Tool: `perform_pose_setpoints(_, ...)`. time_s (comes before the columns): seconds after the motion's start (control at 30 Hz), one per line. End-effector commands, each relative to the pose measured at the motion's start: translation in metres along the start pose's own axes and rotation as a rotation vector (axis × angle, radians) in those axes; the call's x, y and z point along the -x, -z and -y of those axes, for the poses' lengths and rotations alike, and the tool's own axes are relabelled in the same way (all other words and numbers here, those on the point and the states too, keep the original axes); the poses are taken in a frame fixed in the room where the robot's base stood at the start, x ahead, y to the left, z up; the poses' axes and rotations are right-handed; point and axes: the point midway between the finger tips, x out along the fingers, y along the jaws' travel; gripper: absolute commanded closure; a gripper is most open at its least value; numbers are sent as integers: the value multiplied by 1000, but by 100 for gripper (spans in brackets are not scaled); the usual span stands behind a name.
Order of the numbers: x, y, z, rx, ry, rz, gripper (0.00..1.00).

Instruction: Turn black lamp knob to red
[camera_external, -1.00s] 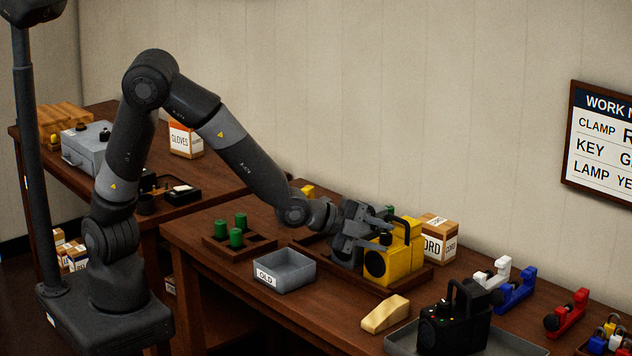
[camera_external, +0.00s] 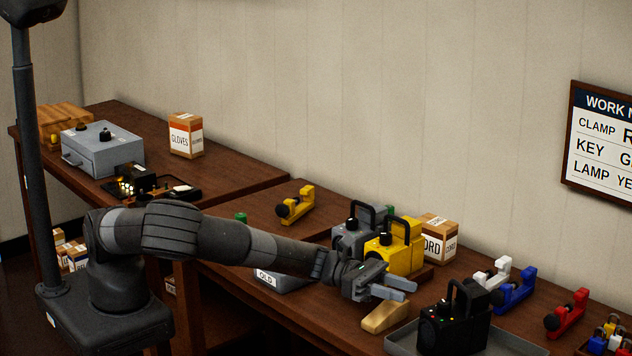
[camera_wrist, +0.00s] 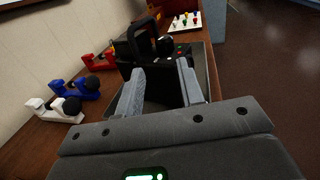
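The black lamp (camera_external: 452,322) stands upright in a grey tray at the lower right of the external view, its handle up and small coloured marks on its front. In the wrist view the black lamp (camera_wrist: 127,70) is straight ahead, past my fingers. A round black knob (camera_wrist: 166,45) shows near its red and green marks; which mark it points at cannot be told. My gripper (camera_external: 408,291) is open and empty, left of the lamp and apart from it. In the wrist view the two fingers of my gripper (camera_wrist: 160,67) are spread.
The yellow lamp (camera_external: 400,250) and a grey lamp (camera_external: 350,240) stand behind my gripper. A tan wedge (camera_external: 385,317) lies just below it. White (camera_external: 495,272), blue (camera_external: 515,291) and red (camera_external: 567,315) clamps line the bench to the right. The grey tray (camera_external: 402,342) holds the black lamp.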

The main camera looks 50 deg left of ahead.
Motion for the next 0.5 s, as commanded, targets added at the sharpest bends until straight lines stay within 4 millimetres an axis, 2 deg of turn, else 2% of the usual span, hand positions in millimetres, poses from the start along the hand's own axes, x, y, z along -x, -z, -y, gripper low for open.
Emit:
perform_pose_setpoints(0.13, -6, 2, 6, -30, 27, -9, 65)
perform_pose_setpoints(0.23, -18, 2, 6, -31, 28, -8, 65)
perform_pose_setpoints(0.5, -69, 3, 7, -28, 25, -8, 65)
